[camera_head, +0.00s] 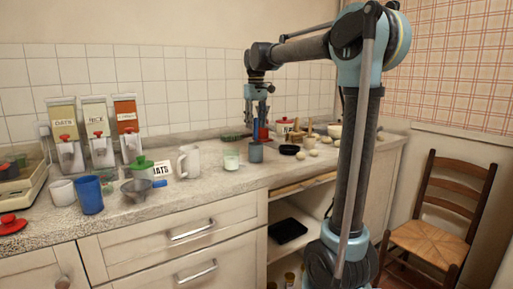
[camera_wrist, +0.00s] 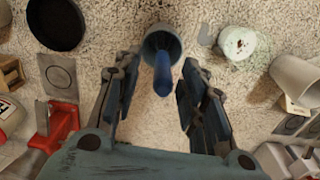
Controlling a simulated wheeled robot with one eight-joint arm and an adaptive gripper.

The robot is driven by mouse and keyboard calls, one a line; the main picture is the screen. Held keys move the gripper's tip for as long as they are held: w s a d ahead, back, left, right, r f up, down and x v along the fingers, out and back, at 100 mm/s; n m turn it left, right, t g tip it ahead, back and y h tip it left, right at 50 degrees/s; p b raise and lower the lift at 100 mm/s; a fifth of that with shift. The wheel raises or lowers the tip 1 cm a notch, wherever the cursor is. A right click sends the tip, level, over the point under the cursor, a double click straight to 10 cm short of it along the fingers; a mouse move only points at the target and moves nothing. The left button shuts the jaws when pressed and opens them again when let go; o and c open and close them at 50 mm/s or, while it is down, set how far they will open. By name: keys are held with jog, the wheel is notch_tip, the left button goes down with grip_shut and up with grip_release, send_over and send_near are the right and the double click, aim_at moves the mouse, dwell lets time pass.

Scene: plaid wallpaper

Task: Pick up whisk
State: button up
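A grey-blue cup (camera_head: 256,154) stands on the counter under my gripper (camera_head: 260,122). In the wrist view the cup (camera_wrist: 153,40) has a blue handle-like piece (camera_wrist: 162,78) rising from it toward the camera. This may be the whisk's handle; no wire loops are visible, and the part inside the cup is hidden. My gripper (camera_wrist: 160,68) points down and is open, with a finger on each side of the blue piece and a gap on both sides.
The counter's front edge (camera_head: 240,188) is near. A chair (camera_head: 435,225) stands at right.

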aim_at(256, 138)
jog(key=shift+f, duration=1.85)
jog(key=shift+c, duration=0.5)
grip_shut()
